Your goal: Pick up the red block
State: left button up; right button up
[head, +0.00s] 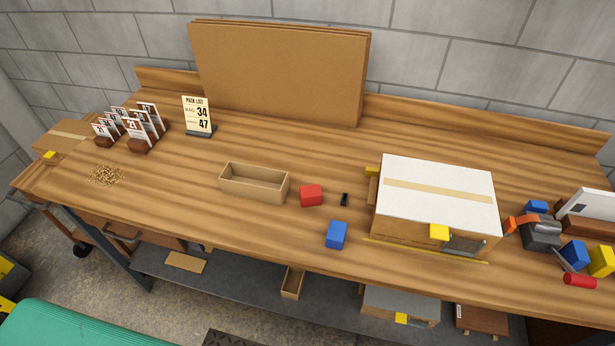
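The red block (311,195) sits on the wooden workbench (200,211), just right of an open wooden tray (234,189). A small black object (345,199) lies close to its right. A blue block (336,235) is nearer the front edge, below and to the right of the red block. Nothing covers the red block from this view. Neither of my grippers is in the head view.
A white-topped box (437,191) with a yellow block (439,232) at its front stands to the right. Tools and blocks crowd the far right, including a tape dispenser (540,235). Number cards (140,127) stand at left. Bench space left of the tray is mostly clear.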

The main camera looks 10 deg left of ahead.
aim_at(310, 195)
jog(key=k+j+u, duration=0.1)
jog(key=j, duration=0.5)
jog(key=k+j+u, duration=0.15)
jog(key=j, duration=0.5)
jog(key=j+u, duration=0.1)
jog(key=j, duration=0.5)
jog(key=k, duration=0.05)
